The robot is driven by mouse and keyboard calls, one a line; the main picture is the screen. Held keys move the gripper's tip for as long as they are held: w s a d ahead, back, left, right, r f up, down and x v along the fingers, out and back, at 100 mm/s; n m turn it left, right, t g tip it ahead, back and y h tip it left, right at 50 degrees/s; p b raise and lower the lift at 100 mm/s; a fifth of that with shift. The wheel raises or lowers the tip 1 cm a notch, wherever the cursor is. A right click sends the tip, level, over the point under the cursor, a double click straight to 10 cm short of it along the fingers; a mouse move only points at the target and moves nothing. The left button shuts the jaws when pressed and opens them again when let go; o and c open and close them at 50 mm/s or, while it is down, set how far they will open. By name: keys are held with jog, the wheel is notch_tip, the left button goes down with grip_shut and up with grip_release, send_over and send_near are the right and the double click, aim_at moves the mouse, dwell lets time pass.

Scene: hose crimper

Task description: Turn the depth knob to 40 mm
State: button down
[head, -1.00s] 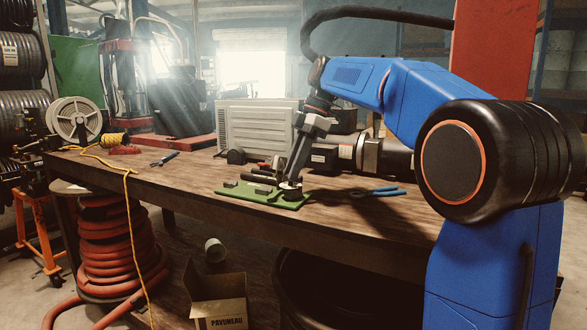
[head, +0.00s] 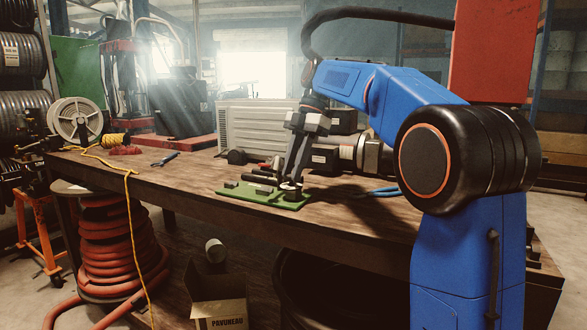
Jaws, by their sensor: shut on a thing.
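The hose crimper's green base plate (head: 240,194) lies on the wooden workbench, with dark metal parts on top. A small round knob (head: 291,186) stands at its right side. My gripper (head: 292,180) reaches down over the knob, with its fingers closed on it. The fingers cover much of the knob, and its scale is too small to read in the head view.
Blue-handled pliers (head: 383,192) lie right of the plate, partly behind my arm. Another pair of pliers (head: 165,159) lies on the left of the workbench (head: 190,181). A pale ribbed case (head: 258,130) stands behind the plate. The bench's left-middle surface is clear.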

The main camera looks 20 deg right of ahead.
jog(key=c, duration=1.5)
grip_release()
jog(key=shift+d, duration=0.1)
jog(key=shift+c, duration=0.2)
jog(key=shift+r, duration=0.1)
jog(key=shift+w+d+r, duration=0.1)
jog(key=shift+r, duration=0.15)
jog(key=w+d, duration=0.5)
jog(key=d, duration=0.6)
jog(key=shift+r, duration=0.2)
